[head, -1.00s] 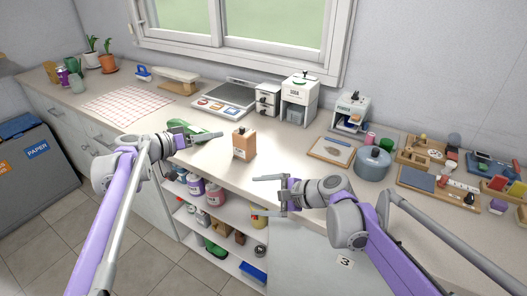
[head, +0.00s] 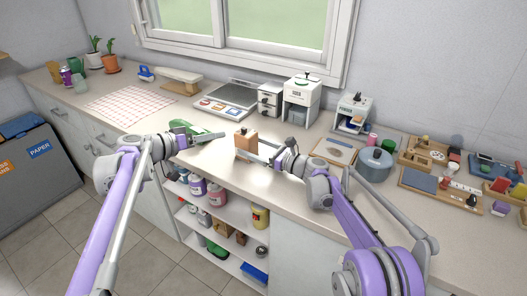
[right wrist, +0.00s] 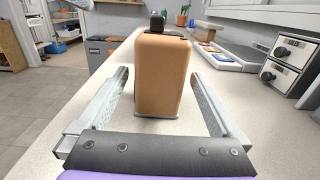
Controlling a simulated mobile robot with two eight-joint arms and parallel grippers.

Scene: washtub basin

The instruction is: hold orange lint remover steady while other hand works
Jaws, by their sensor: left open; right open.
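The orange lint remover (head: 246,140) stands upright on the countertop, a boxy light-orange body with a small dark part on top. In the right wrist view the lint remover (right wrist: 162,75) is centred between the two fingers. My right gripper (head: 252,152) is open, with its fingers reaching to either side of the lint remover's lower part; a gap shows on both sides in the wrist view. My left gripper (head: 210,137) is at the left of the lint remover, apart from it, and looks empty.
A green object (head: 188,128) lies behind my left gripper. A grey pot (head: 375,164) and a wooden board (head: 333,151) are at the right. White dispensers (head: 301,97) stand at the back. Open shelves (head: 225,215) are below the counter's front edge.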

